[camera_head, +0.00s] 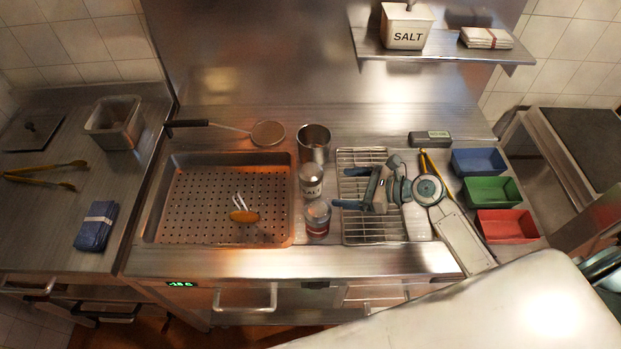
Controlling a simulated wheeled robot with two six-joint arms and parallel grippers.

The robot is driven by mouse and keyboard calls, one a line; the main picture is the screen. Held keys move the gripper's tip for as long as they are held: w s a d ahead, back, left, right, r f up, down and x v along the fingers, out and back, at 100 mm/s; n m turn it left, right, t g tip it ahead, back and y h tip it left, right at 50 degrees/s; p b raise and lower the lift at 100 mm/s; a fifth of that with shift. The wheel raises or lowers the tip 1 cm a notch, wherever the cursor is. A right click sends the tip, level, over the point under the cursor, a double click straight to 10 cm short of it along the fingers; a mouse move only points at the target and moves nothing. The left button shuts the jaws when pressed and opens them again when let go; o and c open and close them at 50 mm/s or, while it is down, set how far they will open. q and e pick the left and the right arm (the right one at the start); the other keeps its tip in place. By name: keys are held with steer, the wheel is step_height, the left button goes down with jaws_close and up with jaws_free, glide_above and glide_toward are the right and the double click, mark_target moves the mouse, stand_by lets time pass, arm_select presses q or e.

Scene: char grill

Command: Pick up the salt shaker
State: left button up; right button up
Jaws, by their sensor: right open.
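The salt shaker (311,181) is a small container with a metal top and a SALT label. It stands upright on the steel counter, between the perforated pan and the wire rack. My right gripper (342,188) is open and empty over the wire rack. Its fingers point left toward the shaker, just to the right of it, and appear apart from it. A larger white box labelled SALT (405,28) stands on the wall shelf. My left gripper is not in view.
A glass jar with reddish contents (317,218) stands just in front of the shaker, and a steel cup (313,142) just behind. The perforated pan (190,199) is to the left, and the wire rack (358,228) is beneath my gripper. Coloured bins (489,191) stand at right.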

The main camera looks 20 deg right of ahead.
mark_target(311, 184)
steer(key=shift+w+a+f, duration=0.2)
steer(key=shift+w+a, duration=0.15)
steer(key=shift+a, duration=0.1)
steer(key=p+x, duration=0.1)
steer(key=x, duration=0.3)
steer(key=shift+w+a+f+p, duration=0.15)
steer(key=shift+a+p, duration=0.1)
steer(key=shift+p, duration=0.15)
steer(key=shift+w+a, duration=0.15)
steer(key=p+x, duration=0.3)
steer(key=x, duration=0.1)
steer(key=shift+w+a, duration=0.1)
steer(key=shift+w, duration=0.05)
steer(key=shift+w+a, duration=0.15)
steer(key=shift+a, duration=0.05)
steer(key=shift+d, duration=0.15)
steer(key=c, duration=1.3)
